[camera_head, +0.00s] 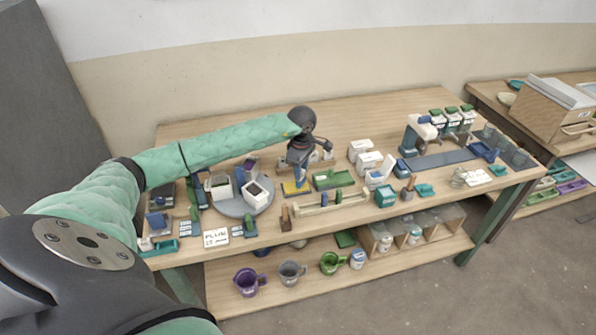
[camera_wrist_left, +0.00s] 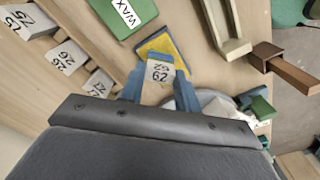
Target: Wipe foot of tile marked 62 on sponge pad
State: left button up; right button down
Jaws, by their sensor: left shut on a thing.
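My left gripper (camera_wrist_left: 158,88) is shut on a pale tile marked 62 (camera_wrist_left: 159,73), held between its blue fingers. The yellow sponge pad (camera_wrist_left: 163,50) in its dark tray lies directly beyond the tile's end in the left wrist view. In the head view the left gripper (camera_head: 301,178) points down at the sponge pad (camera_head: 289,189), which shows beside the fingers. The tile's foot is hidden, so I cannot tell whether it touches the pad. My right gripper is not in view.
A green block with a WAX label (camera_wrist_left: 124,12) lies beside the sponge pad. Other numbered pale tiles (camera_wrist_left: 66,57) stand in a wooden rack nearby. A grey turntable (camera_head: 235,208) carries white containers on the left. A wooden trough (camera_head: 330,204) lies in front.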

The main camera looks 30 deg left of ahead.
pick_arm(q)
jog(key=shift+s+a+b, duration=0.3)
jog(key=shift+s+a, duration=0.25)
jog(key=shift+s, duration=0.1)
jog(key=shift+s+a, duration=0.1)
jog(key=shift+s+a+b, duration=0.4)
jog(key=shift+s+a, duration=0.05)
jog(key=shift+s, duration=0.1)
jog(key=shift+w+d+b, duration=0.45)
jog(key=shift+w+d, duration=0.1)
jog(key=shift+w, duration=0.15)
jog(key=shift+w+d, duration=0.1)
